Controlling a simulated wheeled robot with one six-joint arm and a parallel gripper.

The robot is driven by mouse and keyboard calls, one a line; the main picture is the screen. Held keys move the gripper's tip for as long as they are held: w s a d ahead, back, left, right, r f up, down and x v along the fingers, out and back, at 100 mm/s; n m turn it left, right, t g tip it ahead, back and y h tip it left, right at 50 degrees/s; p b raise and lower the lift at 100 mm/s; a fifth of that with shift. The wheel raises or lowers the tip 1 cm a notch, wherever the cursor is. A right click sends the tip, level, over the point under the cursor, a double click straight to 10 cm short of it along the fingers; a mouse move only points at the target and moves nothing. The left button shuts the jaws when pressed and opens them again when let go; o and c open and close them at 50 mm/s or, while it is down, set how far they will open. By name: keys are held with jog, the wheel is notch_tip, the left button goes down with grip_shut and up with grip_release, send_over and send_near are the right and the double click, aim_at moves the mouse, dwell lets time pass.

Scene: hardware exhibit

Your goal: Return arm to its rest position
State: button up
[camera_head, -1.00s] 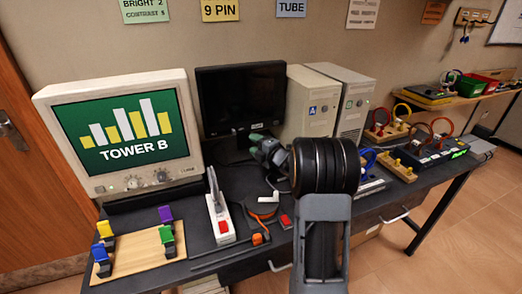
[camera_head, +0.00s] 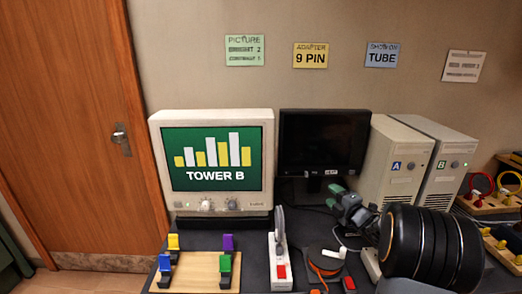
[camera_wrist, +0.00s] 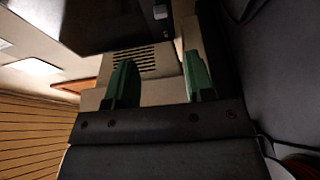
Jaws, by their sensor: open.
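My gripper (camera_head: 337,193) is at the end of my dark arm, above the desk and in front of the black monitor (camera_head: 322,140). In the wrist view its two green fingers (camera_wrist: 158,85) stand apart with nothing between them. A beige tower side with vent slots (camera_wrist: 146,60) shows behind the fingers. My thick black arm joint covers part of the desk at the lower right of the head view.
A CRT monitor (camera_head: 216,163) shows "TOWER B". Towers A (camera_head: 396,166) and B (camera_head: 448,163) stand behind my arm. A wooden board (camera_head: 193,282) with coloured clips, a white power strip (camera_head: 280,268) and an orange-trimmed round item (camera_head: 325,259) lie in front. A door (camera_head: 75,130) is at left.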

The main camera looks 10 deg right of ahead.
jog(key=s+a+r+m+g+h+p, duration=0.55)
jog(key=r+m+h, duration=0.2)
jog(key=m, duration=0.45)
jog(key=s+a+m+g+y+p, duration=0.1)
jog(key=s+a+m+g, duration=0.3)
jog(key=s, duration=0.6)
jog(key=s+a+m+g+y+p, duration=0.2)
jog(key=s+a+m+g+p, duration=0.1)
jog(key=s+a, duration=0.5)
jog(key=s+m+g, duration=0.1)
jog(key=s, duration=0.2)
jog(key=shift+s+m, duration=0.25)
jog(key=shift+m, duration=0.05)
jog(key=shift+f, duration=0.1)
